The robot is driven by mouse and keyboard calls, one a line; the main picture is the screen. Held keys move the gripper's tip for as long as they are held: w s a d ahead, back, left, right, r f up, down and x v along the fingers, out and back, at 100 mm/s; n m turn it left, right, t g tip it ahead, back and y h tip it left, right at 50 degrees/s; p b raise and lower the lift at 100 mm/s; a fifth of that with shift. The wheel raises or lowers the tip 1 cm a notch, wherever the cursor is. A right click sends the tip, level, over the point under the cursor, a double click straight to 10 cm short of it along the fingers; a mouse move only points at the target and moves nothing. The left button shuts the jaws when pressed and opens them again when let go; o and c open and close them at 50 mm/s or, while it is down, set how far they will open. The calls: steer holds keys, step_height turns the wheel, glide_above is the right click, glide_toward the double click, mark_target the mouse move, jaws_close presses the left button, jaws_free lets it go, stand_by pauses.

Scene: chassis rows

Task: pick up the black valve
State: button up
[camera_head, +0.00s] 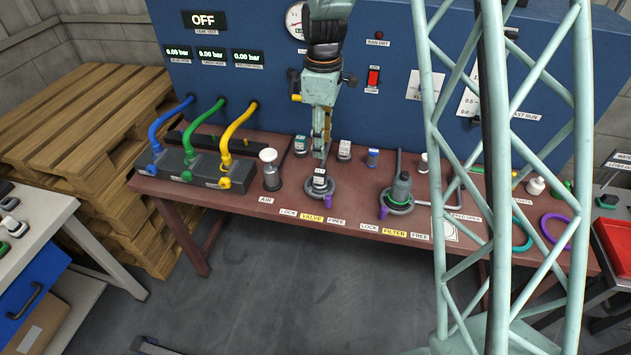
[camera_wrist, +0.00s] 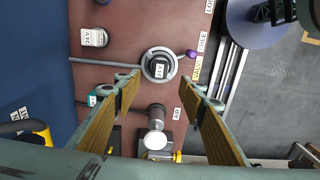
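The black valve (camera_head: 319,184) appears to be the small dark part with a white top label, seated in a round grey holder with a purple lever at the VALVE label. It also shows in the wrist view (camera_wrist: 161,70), where its label seems to read 24 V. My gripper (camera_head: 319,152) is above it, pointing down. In the wrist view my gripper (camera_wrist: 158,88) is open, its two fingers apart, with the valve seen between and just beyond the fingertips. Nothing is held. The valve's sides are mostly hidden.
A metal cylinder (camera_head: 270,170) stands left of the valve. A second grey holder (camera_head: 397,200) with a dark green-grey part is to the right. Several small labelled parts, such as a white one (camera_head: 344,150), stand behind. Blue, green and yellow hoses (camera_head: 233,130) rise at left.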

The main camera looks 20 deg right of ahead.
mark_target(320, 171)
steer(key=shift+w+a+f, duration=0.1)
steer(key=shift+a+f, duration=0.05)
steer(key=shift+f, duration=0.1)
steer(key=shift+f, duration=0.15)
steer(key=shift+f+b, duration=0.5)
steer(key=shift+f, duration=3.65)
steer(key=shift+f, duration=0.15)
steer(key=shift+f+b, duration=0.45)
steer(key=shift+f, duration=2)
steer(key=shift+c, duration=0.7)
steer(key=c, duration=1)
